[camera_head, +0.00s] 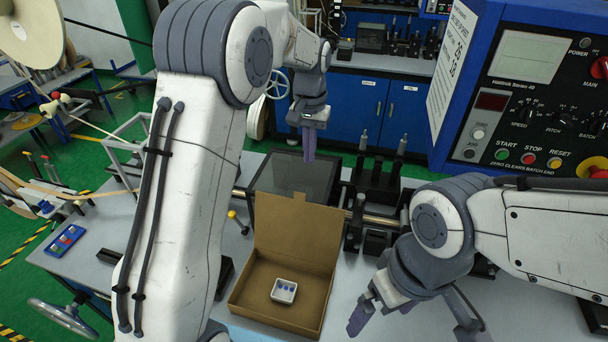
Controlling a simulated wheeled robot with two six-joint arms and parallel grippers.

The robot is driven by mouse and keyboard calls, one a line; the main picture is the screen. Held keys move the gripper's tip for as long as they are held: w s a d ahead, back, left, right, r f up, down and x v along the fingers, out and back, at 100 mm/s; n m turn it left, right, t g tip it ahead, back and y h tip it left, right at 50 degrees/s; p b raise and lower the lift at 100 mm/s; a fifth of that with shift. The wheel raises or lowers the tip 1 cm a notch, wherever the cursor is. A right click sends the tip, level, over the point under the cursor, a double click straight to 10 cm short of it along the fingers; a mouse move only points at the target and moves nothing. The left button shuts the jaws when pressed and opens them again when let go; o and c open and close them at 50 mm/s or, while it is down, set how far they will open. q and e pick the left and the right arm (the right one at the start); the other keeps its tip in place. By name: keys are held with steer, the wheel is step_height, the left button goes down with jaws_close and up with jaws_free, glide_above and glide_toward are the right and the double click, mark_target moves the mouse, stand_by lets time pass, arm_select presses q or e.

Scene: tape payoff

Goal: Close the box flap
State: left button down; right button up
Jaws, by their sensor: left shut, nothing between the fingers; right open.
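An open brown cardboard box (237,293) stands on the grey table, with its flap (296,234) raised upright at the far side. A small white tray (284,290) with several blue items lies inside it. My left gripper (309,150) is shut and empty, pointing down above and beyond the flap, apart from it. My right gripper (412,322) is open and empty, to the right of the box. My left arm crosses the view just left of the box and may hide part of the table there.
A dark flat panel (300,176) and black fixtures with a metal rod (380,217) stand behind the box. A blue control panel (530,95) is at upper right. Table between box and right gripper looks clear.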

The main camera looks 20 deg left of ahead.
arm_select(q)
steer(key=f+p, duration=0.1)
steer(key=f, duration=0.2)
steer(key=f+p, duration=0.1)
steer(key=f, duration=0.2)
steer(key=a+f+p, duration=0.1)
steer(key=f, duration=0.2)
steer(key=shift+w, duration=0.3)
steer(key=shift+s+r+p, duration=0.1)
steer(key=shift+s+p, duration=1.1)
steer(key=shift+s, duration=0.65)
steer(key=shift+d, duration=0.1)
